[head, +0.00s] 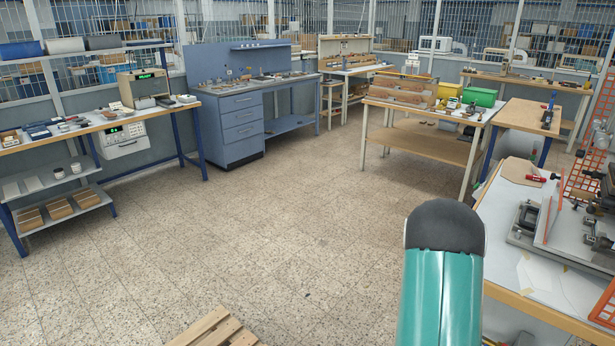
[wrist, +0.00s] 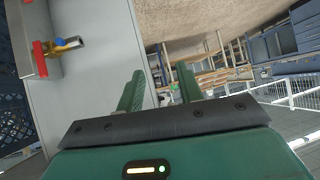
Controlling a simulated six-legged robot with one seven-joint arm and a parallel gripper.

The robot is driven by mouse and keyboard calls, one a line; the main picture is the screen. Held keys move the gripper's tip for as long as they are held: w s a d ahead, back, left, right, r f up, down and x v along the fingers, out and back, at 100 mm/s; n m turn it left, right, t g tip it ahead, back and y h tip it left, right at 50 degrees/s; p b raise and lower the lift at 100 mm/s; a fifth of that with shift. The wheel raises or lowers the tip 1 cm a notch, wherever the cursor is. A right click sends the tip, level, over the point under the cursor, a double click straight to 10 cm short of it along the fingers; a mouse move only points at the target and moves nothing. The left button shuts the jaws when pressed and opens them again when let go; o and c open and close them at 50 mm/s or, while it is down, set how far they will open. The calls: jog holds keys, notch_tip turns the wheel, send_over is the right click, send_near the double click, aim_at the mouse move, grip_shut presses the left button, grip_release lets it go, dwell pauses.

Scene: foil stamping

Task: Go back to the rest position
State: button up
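My gripper (wrist: 159,82) shows in the wrist view with its two green fingers apart. I see nothing held between them. The wrist picture is strongly tilted, with the floor and furniture in its upper right. In the head view only a teal link of my arm with a dark rounded end shows at the lower middle right; my gripper is not seen there.
A workbench (head: 565,292) with a grey machine (head: 572,235) stands close on the right. A blue drawer cabinet (head: 228,128) and a shelf table (head: 70,145) stand at the left. A wooden pallet (head: 216,329) lies at the bottom. The middle floor (head: 270,220) is clear.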

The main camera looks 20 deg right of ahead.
jog(key=w+a+r+n+y, duration=0.3)
jog(key=a+r, duration=0.8)
jog(key=a, duration=0.1)
jog(key=w+a+r+n+y, duration=0.2)
jog(key=a+r, duration=0.8)
jog(key=a, duration=0.2)
jog(key=s+a+r+n+y, duration=0.1)
jog(key=s+a+r+n, duration=0.2)
jog(key=s+a+r, duration=0.2)
jog(key=s+a+r+n+g+y, duration=0.1)
jog(key=s+a+r, duration=0.5)
jog(key=s+a, duration=0.6)
jog(key=shift+s+a+n+y, duration=0.25)
jog(key=shift+a+n+y, duration=0.35)
jog(key=shift+n, duration=0.4)
jog(key=shift+d, duration=0.25)
